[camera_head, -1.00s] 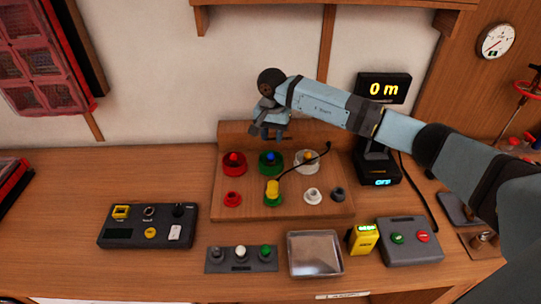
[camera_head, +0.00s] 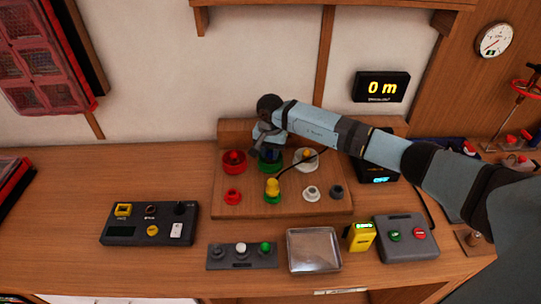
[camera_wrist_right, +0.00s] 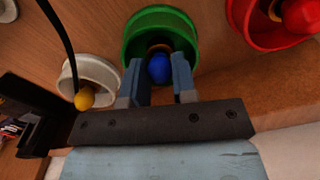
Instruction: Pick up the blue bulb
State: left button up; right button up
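The blue bulb (camera_wrist_right: 159,68) sits in the green ring-shaped holder (camera_wrist_right: 190,32) on the wooden board. In the right wrist view my right gripper (camera_wrist_right: 166,68) is open, with one finger on each side of the bulb. Whether the fingers touch it cannot be told. In the head view my right gripper (camera_head: 268,152) is down over the green holder (camera_head: 276,168) and hides the bulb. My left gripper is not in view.
A red holder with a red bulb (camera_head: 233,157) and a white holder with a yellow bulb (camera_head: 307,155) flank the green one. A black cable (camera_wrist_right: 63,40) runs by the white holder. Control boxes and a metal tray (camera_head: 314,250) lie in front.

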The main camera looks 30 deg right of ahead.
aim_at(270, 151)
jog(key=shift+c, duration=0.5)
jog(key=shift+r, duration=0.2)
notch_tip(270, 151, up, 20)
jog(key=b, duration=0.2)
jog(key=shift+f+b, duration=0.2)
jog(key=shift+b, duration=0.2)
jog(key=n+b, duration=0.1)
jog(key=n, duration=0.2)
jog(key=shift+n+b, duration=0.3)
jog(key=shift+b, duration=0.1)
jog(key=shift+n+b, duration=0.5)
jog(key=shift+n, duration=1)
